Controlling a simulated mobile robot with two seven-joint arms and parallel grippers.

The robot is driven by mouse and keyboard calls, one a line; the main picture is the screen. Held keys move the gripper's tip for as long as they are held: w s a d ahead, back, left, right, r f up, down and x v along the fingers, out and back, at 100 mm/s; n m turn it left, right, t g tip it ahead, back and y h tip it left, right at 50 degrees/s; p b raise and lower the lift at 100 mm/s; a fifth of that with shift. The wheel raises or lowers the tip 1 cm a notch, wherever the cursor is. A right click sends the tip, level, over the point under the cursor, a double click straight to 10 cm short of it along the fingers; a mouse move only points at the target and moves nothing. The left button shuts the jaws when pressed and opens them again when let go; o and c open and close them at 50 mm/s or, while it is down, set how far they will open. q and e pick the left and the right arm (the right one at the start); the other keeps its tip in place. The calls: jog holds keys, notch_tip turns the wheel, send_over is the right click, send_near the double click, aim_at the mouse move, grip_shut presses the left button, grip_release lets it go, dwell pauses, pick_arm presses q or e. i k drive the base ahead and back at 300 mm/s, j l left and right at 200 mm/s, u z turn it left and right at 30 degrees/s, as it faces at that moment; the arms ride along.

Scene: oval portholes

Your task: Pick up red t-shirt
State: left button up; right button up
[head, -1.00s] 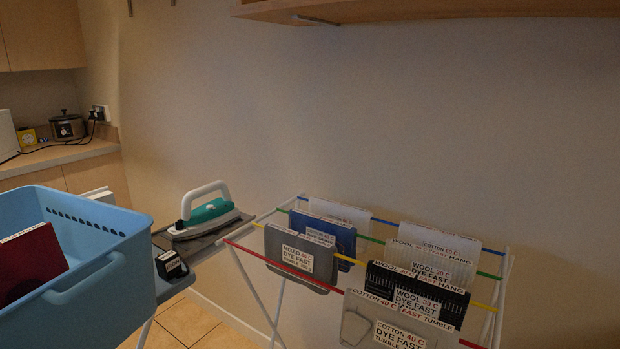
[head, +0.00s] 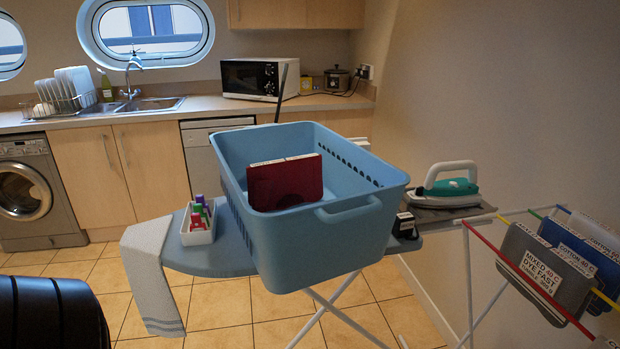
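The red t-shirt (head: 286,183) shows as a folded, dark red block standing upright inside the blue laundry basket (head: 312,260), near its front wall. White label edging runs along its top, too small to read. The basket stands on an ironing board (head: 212,262). Neither of my grippers shows in the head view.
A small white tray of colored bottles (head: 197,226) and a draped towel (head: 150,270) are left of the basket. An iron (head: 452,185) and a small black box (head: 404,225) are right. A drying rack (head: 497,250) with folded clothes stands far right. A dark rounded object (head: 52,312) fills the lower left.

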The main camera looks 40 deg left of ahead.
aim_at(278, 183)
jog(key=u, duration=1.55)
jog(key=i+l, duration=0.3)
jog(key=i+l+u, duration=0.1)
jog(key=u, duration=0.4)
jog(key=i+l+u, duration=0.15)
jog(key=u, duration=0.35)
